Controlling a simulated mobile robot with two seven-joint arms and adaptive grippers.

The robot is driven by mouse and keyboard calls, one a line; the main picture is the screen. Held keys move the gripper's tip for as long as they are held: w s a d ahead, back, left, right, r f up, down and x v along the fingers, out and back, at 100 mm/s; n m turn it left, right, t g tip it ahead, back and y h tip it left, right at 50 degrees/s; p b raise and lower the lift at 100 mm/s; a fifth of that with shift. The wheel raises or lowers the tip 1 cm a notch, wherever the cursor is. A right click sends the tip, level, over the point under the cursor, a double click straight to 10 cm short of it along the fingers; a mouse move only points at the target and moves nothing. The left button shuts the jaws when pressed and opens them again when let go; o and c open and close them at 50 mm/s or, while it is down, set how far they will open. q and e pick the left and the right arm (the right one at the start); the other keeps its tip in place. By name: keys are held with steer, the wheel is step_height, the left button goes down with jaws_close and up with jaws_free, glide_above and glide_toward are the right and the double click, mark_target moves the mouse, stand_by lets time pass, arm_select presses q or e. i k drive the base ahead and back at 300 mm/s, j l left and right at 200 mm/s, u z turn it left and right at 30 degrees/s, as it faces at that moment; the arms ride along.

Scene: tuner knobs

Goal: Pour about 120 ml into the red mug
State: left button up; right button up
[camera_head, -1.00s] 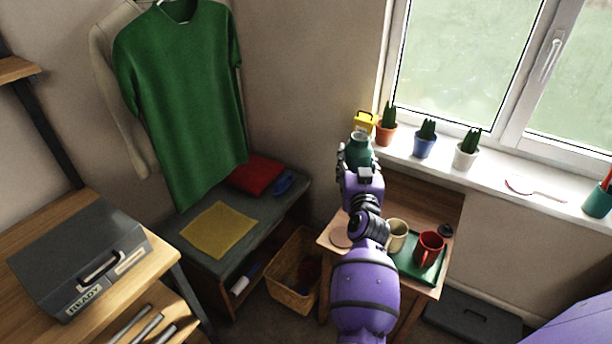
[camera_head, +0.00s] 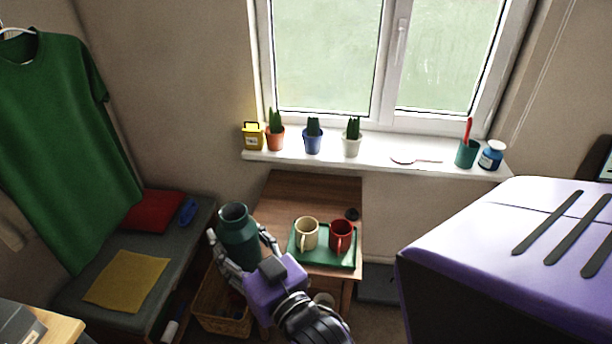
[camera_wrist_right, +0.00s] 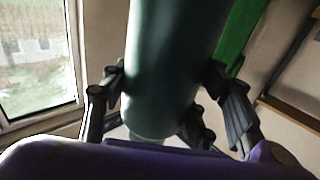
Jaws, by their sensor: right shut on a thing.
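My right gripper (camera_head: 242,243) is shut around a dark teal flask (camera_head: 237,222) with a wide round mouth. The flask is roughly upright in the head view, to the left of the mugs and apart from them. It also fills the middle of the right wrist view (camera_wrist_right: 172,65), with fingers on both sides. The red mug (camera_head: 341,236) stands upright on a green tray (camera_head: 325,260) on the small wooden table. A cream mug (camera_head: 306,233) stands left of it on the same tray. The mugs' contents cannot be made out. My left gripper is not in view.
A small dark round thing (camera_head: 352,214) lies behind the red mug. The wooden table (camera_head: 290,190) is bare at the back. Potted cacti, a yellow box (camera_head: 253,136), a teal cup (camera_head: 466,153) and a blue jar (camera_head: 491,155) line the windowsill. A wicker basket (camera_head: 222,318) stands below left.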

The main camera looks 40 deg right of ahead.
mark_target(340, 231)
steer(key=i+l+z, duration=0.1)
steer(key=z, duration=1.4)
steer(key=i, duration=0.35)
